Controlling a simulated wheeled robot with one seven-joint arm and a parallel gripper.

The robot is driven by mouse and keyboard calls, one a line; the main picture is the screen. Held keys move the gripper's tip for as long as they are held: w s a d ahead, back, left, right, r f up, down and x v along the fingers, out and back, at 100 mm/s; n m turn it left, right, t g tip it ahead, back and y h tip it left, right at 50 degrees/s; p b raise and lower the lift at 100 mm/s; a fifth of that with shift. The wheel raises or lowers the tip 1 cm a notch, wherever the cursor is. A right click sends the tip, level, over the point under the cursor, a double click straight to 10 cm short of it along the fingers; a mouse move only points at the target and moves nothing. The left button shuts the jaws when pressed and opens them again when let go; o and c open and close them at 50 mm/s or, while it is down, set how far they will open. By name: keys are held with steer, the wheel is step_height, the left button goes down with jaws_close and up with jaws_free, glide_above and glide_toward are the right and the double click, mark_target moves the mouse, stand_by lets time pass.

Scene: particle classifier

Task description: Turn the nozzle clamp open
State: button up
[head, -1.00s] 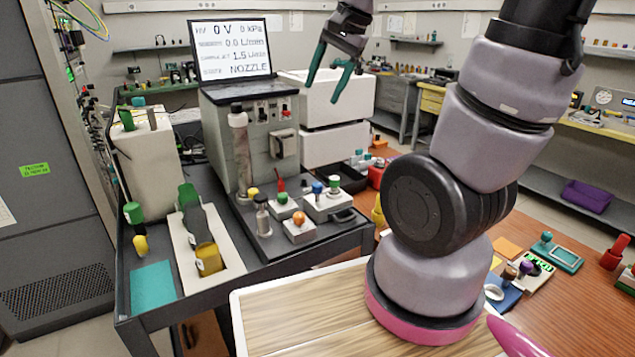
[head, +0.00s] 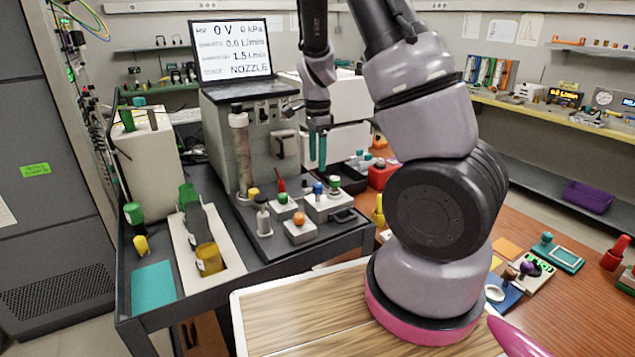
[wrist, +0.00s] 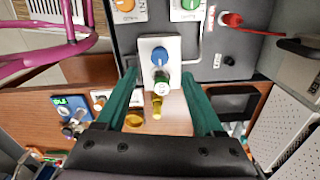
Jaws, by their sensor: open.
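No part is readably labelled as the nozzle clamp, so I cannot tell for certain which one it is. A pale box with a blue knob (head: 318,188) and a green-topped knob (head: 334,182) stands at the right of the cart's panel. My gripper (head: 317,168) is open, empty and pointing down, above and behind this box in the head view. In the wrist view the blue knob (wrist: 159,57) and green knob (wrist: 161,84) lie between the spread teal fingers (wrist: 160,80), below them. A red lever (wrist: 230,19) shows at the upper right there.
Other pale boxes carry an orange knob (head: 299,218) and a green knob (head: 283,198). The screen (head: 232,48) reads NOZZLE above the grey instrument (head: 225,135). A dark tray (head: 355,165) and a red object (head: 381,174) stand right of the gripper.

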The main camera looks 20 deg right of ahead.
mark_target(318, 184)
step_height(318, 184, down, 8)
steer(key=shift+c, duration=0.2)
jaws_close()
